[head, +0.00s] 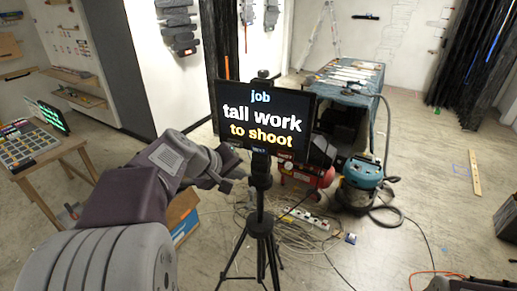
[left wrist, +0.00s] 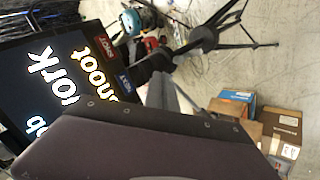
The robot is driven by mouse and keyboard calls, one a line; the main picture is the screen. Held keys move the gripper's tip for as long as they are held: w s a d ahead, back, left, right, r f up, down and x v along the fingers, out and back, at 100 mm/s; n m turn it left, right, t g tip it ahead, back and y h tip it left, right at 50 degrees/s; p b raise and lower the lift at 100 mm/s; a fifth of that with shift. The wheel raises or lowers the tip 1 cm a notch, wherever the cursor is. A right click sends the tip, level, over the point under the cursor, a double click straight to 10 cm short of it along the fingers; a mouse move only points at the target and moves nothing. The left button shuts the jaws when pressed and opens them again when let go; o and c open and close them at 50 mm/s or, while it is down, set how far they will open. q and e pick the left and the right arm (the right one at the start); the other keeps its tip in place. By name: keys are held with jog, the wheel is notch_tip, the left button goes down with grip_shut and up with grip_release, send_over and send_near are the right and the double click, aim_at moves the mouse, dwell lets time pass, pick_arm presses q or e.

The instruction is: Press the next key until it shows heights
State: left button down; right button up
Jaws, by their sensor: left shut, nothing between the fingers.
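A black screen (head: 290,98) stands on a tripod in the middle of the head view. It reads "job", "tall work", "to shoot". Under the text is a small blue key marked NEXT (head: 259,151), with a red key (head: 285,155) to its right. In the left wrist view the screen (left wrist: 40,95) is turned sideways, with the blue NEXT key (left wrist: 125,84) and the red SHOT key (left wrist: 104,48) at its edge. My left gripper (head: 230,183) is shut and empty, just left of and below the NEXT key. Contact is not visible.
The tripod (head: 262,226) stands among loose cables and a power strip (head: 307,216). A teal vacuum (head: 362,180) and a red machine (head: 310,177) stand behind it to the right. A cardboard box (head: 183,215) is on the floor near my left arm. A wooden table (head: 40,165) stands left.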

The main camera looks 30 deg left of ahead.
aim_at(259, 149)
pick_arm(q)
jog(key=w+p, duration=0.3)
jog(key=w, duration=0.5)
jog(key=shift+w, duration=0.4)
jog(key=shift+a, duration=0.1)
dwell(1.6)
jog(key=shift+w, duration=0.45)
